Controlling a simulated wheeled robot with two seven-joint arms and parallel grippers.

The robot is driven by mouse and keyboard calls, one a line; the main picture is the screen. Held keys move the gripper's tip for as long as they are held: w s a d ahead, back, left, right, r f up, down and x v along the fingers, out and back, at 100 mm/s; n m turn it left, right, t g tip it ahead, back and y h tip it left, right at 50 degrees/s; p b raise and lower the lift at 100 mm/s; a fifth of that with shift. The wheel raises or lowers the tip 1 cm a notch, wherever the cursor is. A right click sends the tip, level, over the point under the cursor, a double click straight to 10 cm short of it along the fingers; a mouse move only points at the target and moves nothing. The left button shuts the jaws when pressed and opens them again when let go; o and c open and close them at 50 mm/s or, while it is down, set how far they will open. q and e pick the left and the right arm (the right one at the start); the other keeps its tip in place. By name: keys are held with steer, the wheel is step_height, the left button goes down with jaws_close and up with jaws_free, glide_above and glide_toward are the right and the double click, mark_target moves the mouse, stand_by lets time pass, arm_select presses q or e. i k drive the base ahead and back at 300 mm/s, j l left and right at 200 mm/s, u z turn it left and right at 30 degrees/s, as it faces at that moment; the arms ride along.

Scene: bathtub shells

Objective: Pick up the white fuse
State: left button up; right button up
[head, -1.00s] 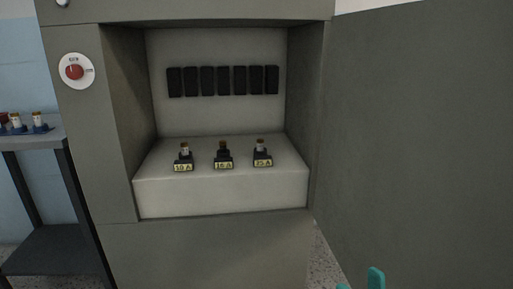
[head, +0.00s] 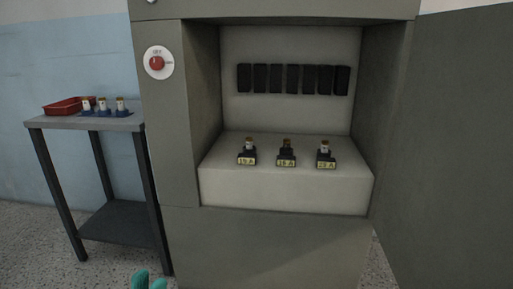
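Several small upright fuses are in view, and more than one is whitish. On the side table at left stand three pale fuses with brassy caps: a left one (head: 86,105), a middle one (head: 102,105) and a right one (head: 120,105), in blue holders. In the cabinet, a whitish fuse (head: 248,147) stands in the left holder and another (head: 324,148) in the right holder. The middle holder (head: 286,154) has a darker top. My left gripper (head: 150,283) shows only teal fingertips at the bottom edge, far from the fuses; its opening is unclear. My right gripper is out of view.
The grey side table (head: 60,122) also bears a red tray (head: 64,106). The cabinet (head: 262,240) has a red knob (head: 157,63), a row of black blocks (head: 291,79) and a pale ledge (head: 285,190). Its open door (head: 455,150) blocks the right side.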

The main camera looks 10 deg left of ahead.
mark_target(249, 139)
steer(key=i+j+z, duration=0.25)
steer(key=i+j, duration=0.2)
steer(key=i, duration=0.2)
steer(key=i+j+z, duration=0.3)
steer(key=i+j, duration=0.25)
